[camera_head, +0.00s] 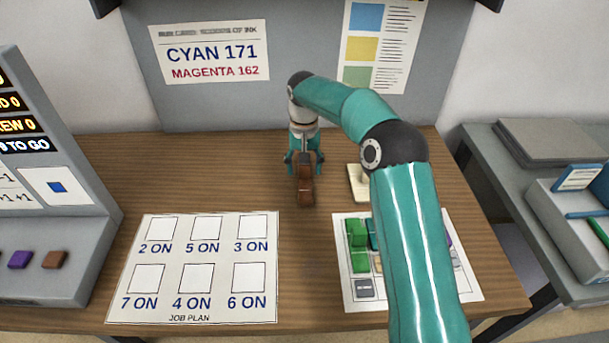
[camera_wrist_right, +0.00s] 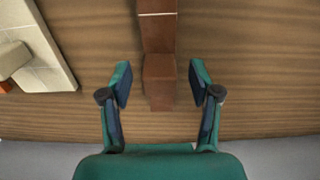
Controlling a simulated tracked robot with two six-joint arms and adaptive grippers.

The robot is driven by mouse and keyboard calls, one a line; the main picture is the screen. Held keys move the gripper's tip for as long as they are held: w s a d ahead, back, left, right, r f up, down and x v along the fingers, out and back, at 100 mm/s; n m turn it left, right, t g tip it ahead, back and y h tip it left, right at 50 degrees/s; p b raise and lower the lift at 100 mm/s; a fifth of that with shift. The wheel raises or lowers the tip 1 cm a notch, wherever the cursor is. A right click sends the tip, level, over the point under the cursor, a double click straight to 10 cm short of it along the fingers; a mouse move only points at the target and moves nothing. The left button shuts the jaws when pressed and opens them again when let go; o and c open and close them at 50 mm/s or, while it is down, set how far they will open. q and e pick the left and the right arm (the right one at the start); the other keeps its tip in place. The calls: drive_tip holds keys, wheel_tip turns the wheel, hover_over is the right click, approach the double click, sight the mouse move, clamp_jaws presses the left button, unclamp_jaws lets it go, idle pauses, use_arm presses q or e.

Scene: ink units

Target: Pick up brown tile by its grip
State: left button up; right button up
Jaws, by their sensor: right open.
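The brown tile (camera_head: 305,192) lies on the wooden table near its back middle, with a raised brown grip (camera_head: 305,170) on it. In the right wrist view the brown block (camera_wrist_right: 158,88) stands between and just ahead of the fingers. My right gripper (camera_head: 303,160) points down over the tile's far end. In the right wrist view the right gripper (camera_wrist_right: 160,85) is open, one finger on each side of the brown piece, with gaps showing on both sides. My left gripper is not in view.
A job plan sheet (camera_head: 193,310) lies front left. A sheet with green and other tiles (camera_head: 357,292) is front right, partly hidden by my right arm. A cream tile (camera_head: 357,190) lies right of the brown one. A grey console (camera_head: 75,240) stands left.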

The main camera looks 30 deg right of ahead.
clamp_jaws()
idle(0.3)
drive_tip(key=shift+r, duration=0.85)
wheel_tip(320, 180, up, 8)
drive_tip(key=shift+f+p, duration=0.1)
drive_tip(key=shift+p, duration=0.6)
wheel_tip(320, 180, up, 11)
drive_tip(key=p, duration=0.5)
drive_tip(key=shift+a+f+p, duration=0.15)
drive_tip(key=shift+p, duration=0.15)
drive_tip(key=shift+a, duration=0.1)
